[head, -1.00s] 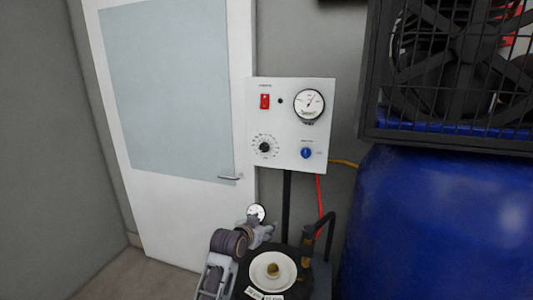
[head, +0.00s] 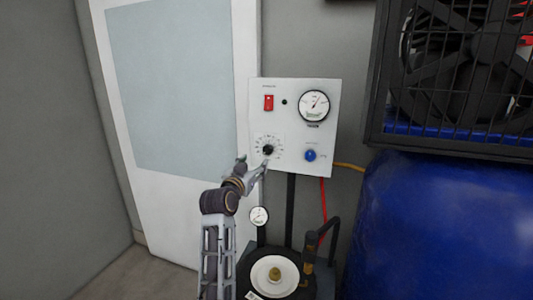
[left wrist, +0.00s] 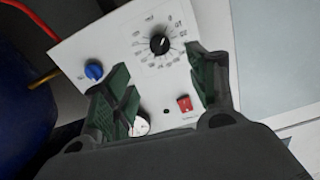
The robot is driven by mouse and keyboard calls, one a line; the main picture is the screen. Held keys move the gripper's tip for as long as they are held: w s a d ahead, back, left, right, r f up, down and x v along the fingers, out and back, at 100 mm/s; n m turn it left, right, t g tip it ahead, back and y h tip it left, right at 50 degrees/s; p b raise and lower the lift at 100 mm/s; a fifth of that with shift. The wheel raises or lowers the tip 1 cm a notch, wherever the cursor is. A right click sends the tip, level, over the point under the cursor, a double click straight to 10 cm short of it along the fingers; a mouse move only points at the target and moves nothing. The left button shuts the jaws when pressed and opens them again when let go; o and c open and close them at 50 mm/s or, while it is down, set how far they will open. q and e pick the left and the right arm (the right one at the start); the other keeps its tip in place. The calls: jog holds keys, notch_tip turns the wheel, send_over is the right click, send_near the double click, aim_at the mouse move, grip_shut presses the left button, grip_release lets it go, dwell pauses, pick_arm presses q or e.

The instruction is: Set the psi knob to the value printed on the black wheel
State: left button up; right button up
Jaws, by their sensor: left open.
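The psi knob (head: 268,150) is a small black knob with a ring of numbers, low on the left of a white control panel (head: 325,140). It also shows in the left wrist view (left wrist: 160,44), upside down, between and beyond the finger tips. My left gripper (head: 254,165) is open and empty, just below the knob and apart from it. The black wheel (head: 297,291) with a white hub lies at the bottom of the head view. A white label on it is cut off by the frame edge and unreadable. My right gripper is not in view.
The panel also carries a red switch (head: 269,102), a round gauge (head: 314,105) and a blue knob (head: 310,155). A small gauge (head: 259,216) stands below. A blue tank (head: 440,230) under a caged fan fills the right. A white door (head: 170,90) stands behind.

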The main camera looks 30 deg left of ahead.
pick_arm(q)
jog(key=p, duration=0.1)
send_near(266, 152)
jog(key=shift+w, duration=1.4)
jog(key=shift+w+a+r, duration=0.1)
jog(key=shift+w+a, duration=0.2)
jog(key=shift+w, duration=0.2)
jog(key=shift+w+a+r, duration=0.1)
jog(key=shift+w+a, duration=0.25)
jog(key=shift+w, duration=0.2)
jog(key=shift+p+x, duration=0.7)
jog(key=shift+x, duration=1.75)
jog(key=shift+f, duration=0.1)
jog(key=c, duration=1)
